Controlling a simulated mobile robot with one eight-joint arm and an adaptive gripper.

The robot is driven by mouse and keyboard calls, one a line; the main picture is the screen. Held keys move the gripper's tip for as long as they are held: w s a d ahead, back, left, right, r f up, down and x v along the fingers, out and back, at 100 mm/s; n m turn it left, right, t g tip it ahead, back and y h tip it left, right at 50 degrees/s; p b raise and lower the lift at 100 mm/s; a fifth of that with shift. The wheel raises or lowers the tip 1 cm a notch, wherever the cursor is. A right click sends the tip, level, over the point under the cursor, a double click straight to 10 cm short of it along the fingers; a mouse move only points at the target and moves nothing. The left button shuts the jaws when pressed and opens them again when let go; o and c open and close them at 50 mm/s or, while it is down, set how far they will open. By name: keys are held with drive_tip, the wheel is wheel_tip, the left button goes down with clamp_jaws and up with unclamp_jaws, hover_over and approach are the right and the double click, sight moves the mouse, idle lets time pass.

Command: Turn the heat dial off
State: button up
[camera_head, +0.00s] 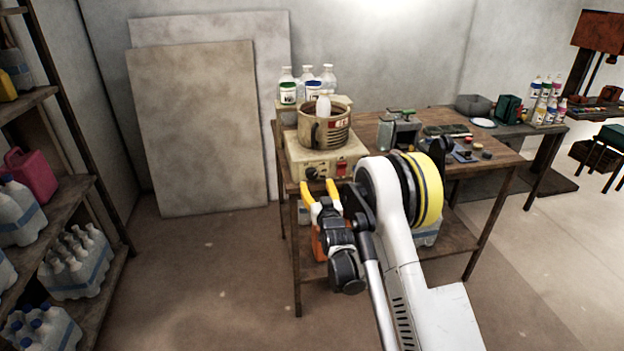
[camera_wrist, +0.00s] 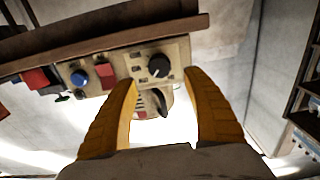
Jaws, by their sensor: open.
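The beige heater box (camera_head: 300,155) stands at the left end of the wooden table, with its control panel facing my arm. A round black dial (camera_wrist: 158,66) with a light pointer mark is on the panel, which appears upside down in the wrist view. The dial also shows small in the head view (camera_head: 311,172); its exact setting is too small to read. A red switch (camera_wrist: 105,77) and a blue knob (camera_wrist: 78,77) are beside it. My gripper (camera_head: 319,184) has yellow fingers, open and empty, just in front of the panel. In the wrist view the dial lies between the fingertips (camera_wrist: 163,80), apparently untouched.
A brown pot (camera_head: 322,129) with a bottle in it sits on the heater. Several bottles (camera_head: 309,80) stand behind it. Jars and small items cover the wooden table (camera_head: 372,139) to the right. A shelf (camera_head: 65,198) of jugs is at far left; the floor between is clear.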

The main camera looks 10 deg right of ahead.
sight(312, 175)
drive_tip(key=w+b, duration=0.2)
drive_tip(key=w, duration=0.5)
drive_tip(key=shift+w, duration=0.15)
drive_tip(key=c, duration=1.2)
